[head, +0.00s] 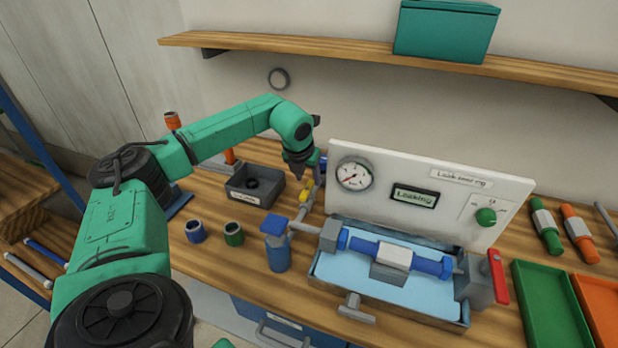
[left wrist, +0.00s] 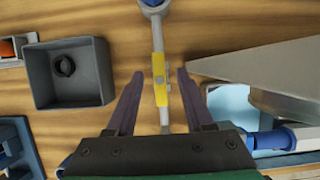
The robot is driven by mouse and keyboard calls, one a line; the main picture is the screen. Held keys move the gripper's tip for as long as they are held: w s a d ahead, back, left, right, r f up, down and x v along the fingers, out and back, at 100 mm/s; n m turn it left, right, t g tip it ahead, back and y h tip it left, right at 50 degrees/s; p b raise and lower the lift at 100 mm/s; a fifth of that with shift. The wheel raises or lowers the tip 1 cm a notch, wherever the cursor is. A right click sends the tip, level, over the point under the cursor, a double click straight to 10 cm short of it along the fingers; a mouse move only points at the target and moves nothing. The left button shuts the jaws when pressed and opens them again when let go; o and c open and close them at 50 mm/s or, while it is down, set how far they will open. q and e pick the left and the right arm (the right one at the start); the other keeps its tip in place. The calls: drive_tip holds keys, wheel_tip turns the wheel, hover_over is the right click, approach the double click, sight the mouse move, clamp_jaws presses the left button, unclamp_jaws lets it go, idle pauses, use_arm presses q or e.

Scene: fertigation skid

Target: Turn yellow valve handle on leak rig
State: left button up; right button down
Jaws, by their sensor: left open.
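The yellow valve handle (head: 306,190) sits on a grey pipe at the left side of the leak rig (head: 440,205). In the left wrist view the yellow handle (left wrist: 158,70) lies lengthwise along the pipe. My left gripper (head: 301,178) is above the handle, pointing down. In the left wrist view its two fingers (left wrist: 160,76) are apart, one on each side of the handle, with visible gaps; nothing is gripped. I cannot tell the exact height of the fingertips over the handle. The rig's display (head: 414,196) reads "Leaking". My right gripper is not in view.
A dark grey bin (head: 254,186) stands left of the valve. The rig's white panel rises close on the right. A blue-capped cylinder (head: 277,250) and a blue tray (head: 390,290) with a blue pipe are in front. A red handle (head: 497,275) is at the right end.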

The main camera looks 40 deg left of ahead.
use_arm(q)
drive_tip(key=shift+x, duration=1.4)
drive_tip(key=shift+s+r, duration=0.1)
clamp_jaws()
